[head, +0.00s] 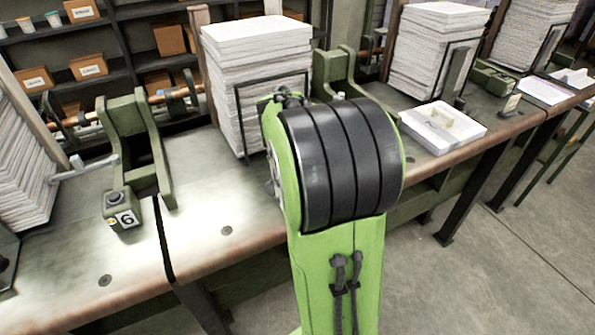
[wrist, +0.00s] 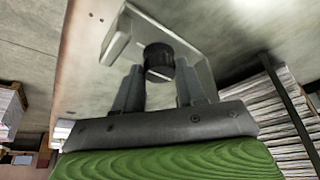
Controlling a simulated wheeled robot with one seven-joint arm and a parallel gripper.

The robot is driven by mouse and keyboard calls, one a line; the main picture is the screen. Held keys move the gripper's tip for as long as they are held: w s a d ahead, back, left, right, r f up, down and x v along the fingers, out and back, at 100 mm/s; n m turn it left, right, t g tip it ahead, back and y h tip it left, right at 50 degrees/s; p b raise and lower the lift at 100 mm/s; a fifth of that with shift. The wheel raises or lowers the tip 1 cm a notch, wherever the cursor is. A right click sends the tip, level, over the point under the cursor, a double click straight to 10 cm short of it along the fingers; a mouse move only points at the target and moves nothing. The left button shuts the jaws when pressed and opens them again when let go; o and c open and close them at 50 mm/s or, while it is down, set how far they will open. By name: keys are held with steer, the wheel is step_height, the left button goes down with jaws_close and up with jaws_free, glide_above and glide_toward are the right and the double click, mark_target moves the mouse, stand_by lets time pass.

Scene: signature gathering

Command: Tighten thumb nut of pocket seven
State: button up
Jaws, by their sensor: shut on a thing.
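The thumb nut (wrist: 159,57) is a dark, ribbed round knob in the wrist view. It sits against a pale grey metal bracket (wrist: 200,66). My gripper (wrist: 160,72) has one finger on each side of the nut and is shut on it. In the head view my green and black arm blocks the middle of the bench, so the gripper, the nut and any label for pocket seven are hidden there.
A tall paper stack (head: 235,90) stands behind my arm, next to a green bracket (head: 340,75). A box marked 6 (head: 122,211) and another green bracket (head: 137,140) are at left. A white tray (head: 440,142) lies at right. The bench front (head: 215,215) is clear.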

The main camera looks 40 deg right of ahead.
steer(key=o, duration=1.1)
steer(key=shift+c, duration=0.2)
steer(key=p+v, duration=0.5)
steer(key=v, duration=1)
steer(key=shift+r, duration=0.4)
steer(key=shift+a, duration=0.15)
steer(key=s+a+f+n+t+y, duration=0.1)
steer(key=s+a+n+y, duration=0.1)
steer(key=s+a+n, duration=0.3)
steer(key=s+a+f+n+t+y+p, duration=0.1)
steer(key=s+a+n, duration=0.5)
steer(key=a, duration=0.6)
steer(key=shift+s+a+f+t+y, duration=0.2)
steer(key=shift+s+f+t+y, duration=0.2)
steer(key=shift+s+t, duration=0.15)
